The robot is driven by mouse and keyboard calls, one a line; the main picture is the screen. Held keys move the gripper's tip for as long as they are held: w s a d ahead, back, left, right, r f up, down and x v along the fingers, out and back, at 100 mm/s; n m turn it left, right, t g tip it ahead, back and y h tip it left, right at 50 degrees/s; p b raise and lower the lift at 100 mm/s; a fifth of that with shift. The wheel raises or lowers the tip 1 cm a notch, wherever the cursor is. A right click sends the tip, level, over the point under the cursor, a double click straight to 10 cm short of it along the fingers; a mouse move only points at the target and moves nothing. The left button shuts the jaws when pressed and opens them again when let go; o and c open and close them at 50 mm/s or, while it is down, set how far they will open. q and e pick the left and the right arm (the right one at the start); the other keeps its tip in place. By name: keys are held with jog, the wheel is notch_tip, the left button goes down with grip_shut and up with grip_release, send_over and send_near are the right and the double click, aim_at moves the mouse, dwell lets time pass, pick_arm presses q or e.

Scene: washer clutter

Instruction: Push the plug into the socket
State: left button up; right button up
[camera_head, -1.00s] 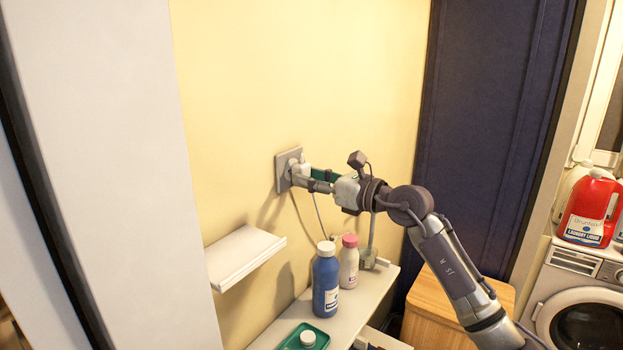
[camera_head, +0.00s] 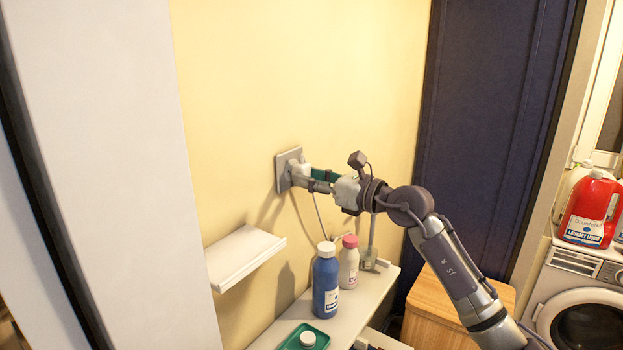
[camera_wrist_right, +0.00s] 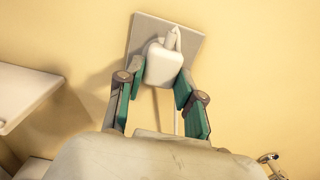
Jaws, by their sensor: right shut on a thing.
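The socket plate (camera_head: 284,172) is a grey square on the yellow wall; it also shows in the right wrist view (camera_wrist_right: 188,33). The white plug (camera_wrist_right: 163,66) is between the fingers of my right gripper (camera_wrist_right: 168,88), in front of the plate. In the head view the plug (camera_head: 302,169) is mostly hidden by the fingers. My right gripper (camera_head: 306,177) is shut on the plug, close to the wall. A pale cord hangs below it. Whether the plug's face touches the socket I cannot tell. My left gripper is not in view.
A white wall shelf (camera_head: 243,256) is left of and below the socket. A lower shelf (camera_head: 345,318) holds a blue bottle (camera_head: 326,282), a pink-capped bottle (camera_head: 348,262) and a green tray (camera_head: 290,343). A washer (camera_head: 580,305) with a red jug (camera_head: 590,208) stands at right.

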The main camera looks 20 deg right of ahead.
jog(key=shift+w+a, duration=0.3)
jog(key=shift+w, duration=0.1)
dwell(0.6)
jog(key=o, duration=1.1)
jog(key=shift+o, duration=0.2)
jog(key=v, duration=1.2)
